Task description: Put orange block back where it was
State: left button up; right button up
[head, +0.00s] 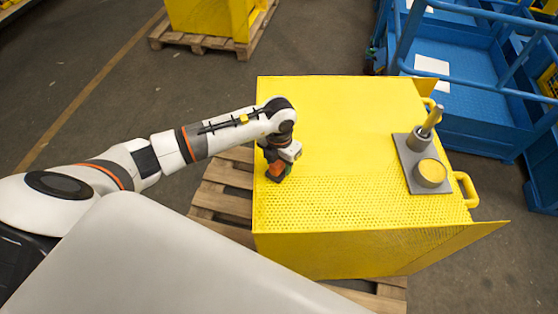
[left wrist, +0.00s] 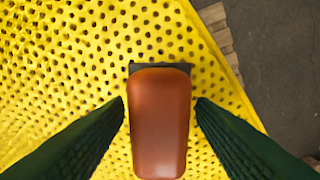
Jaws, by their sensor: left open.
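The orange block (left wrist: 160,120) has rounded edges and a dark piece showing at its far end. In the left wrist view it lies between the two dark fingers of my left gripper (left wrist: 160,103). The fingers are open, with a narrow gap on each side of the block. In the head view my left gripper (head: 278,175) is low over the left edge of the yellow perforated top (head: 340,130), and a bit of orange shows at it. Whether the block rests on the top is hard to tell. My right gripper is not in view.
The middle of the top is clear. A wooden pallet (head: 222,190) shows below its left edge.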

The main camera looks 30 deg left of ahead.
aim_at(279, 161)
pick_arm(q)
jog(key=shift+r, duration=0.25)
jog(key=shift+w+r, duration=0.1)
jog(key=shift+r, duration=0.25)
notch_tip(279, 161, up, 10)
jog(key=b, duration=0.3)
jog(key=shift+f, duration=0.2)
jog(key=shift+r, duration=0.8)
jog(key=shift+s+f, duration=0.1)
jog(key=shift+s, duration=0.1)
